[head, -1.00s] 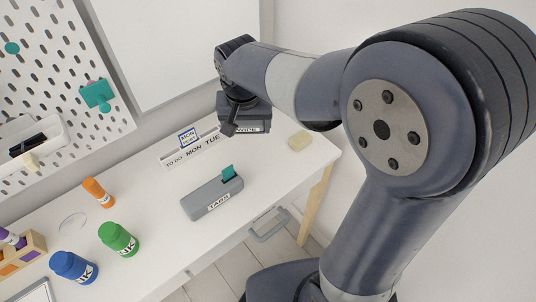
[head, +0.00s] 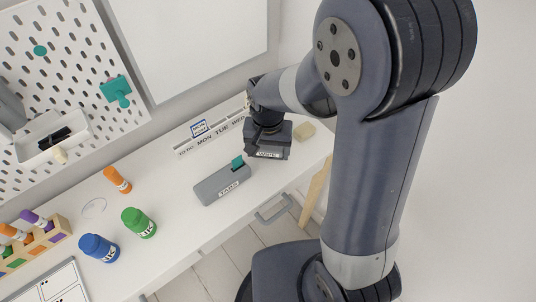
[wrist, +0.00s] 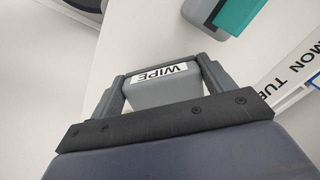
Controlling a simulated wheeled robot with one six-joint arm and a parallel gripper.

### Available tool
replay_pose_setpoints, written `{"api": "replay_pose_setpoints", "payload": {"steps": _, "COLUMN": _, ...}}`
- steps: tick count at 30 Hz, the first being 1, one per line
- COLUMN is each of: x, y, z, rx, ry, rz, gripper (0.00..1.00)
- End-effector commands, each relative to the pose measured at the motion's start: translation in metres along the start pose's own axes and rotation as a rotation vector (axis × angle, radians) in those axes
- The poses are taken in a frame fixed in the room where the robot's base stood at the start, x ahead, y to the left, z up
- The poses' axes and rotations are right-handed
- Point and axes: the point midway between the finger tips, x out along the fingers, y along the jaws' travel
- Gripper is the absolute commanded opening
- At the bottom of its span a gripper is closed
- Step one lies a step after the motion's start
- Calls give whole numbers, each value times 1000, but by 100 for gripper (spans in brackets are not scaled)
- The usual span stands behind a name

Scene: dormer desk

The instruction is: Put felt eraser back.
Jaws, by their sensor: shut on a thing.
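The felt eraser is a grey block with a white label reading WIPE (wrist: 165,92). It sits between the two fingers of my gripper (wrist: 168,82) in the wrist view, and my gripper is shut on it. In the head view the eraser (head: 267,154) hangs under my gripper (head: 266,146), to the right of a grey TABS box (head: 222,186). Its underside is hidden, so I cannot tell its height above the desk.
A weekday strip (head: 212,136) lies along the back of the desk. A beige block (head: 304,132) lies right of my gripper. Blue (head: 99,247) and green (head: 138,222) INK bottles and an orange bottle (head: 117,179) stand left. A pegboard tray (head: 50,140) holds a dark item.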

Motion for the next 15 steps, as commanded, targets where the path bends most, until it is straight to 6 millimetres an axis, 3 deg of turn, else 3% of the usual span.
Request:
{"api": "replay_pose_setpoints", "payload": {"steps": 6, "x": 27, "y": 0, "z": 0, "rx": 0, "ry": -2, "rz": 1, "gripper": 56}}
{"api": "replay_pose_setpoints", "payload": {"steps": 15, "x": 28, "y": 0, "z": 0, "rx": 0, "ry": 0, "rz": 0, "gripper": 56}}
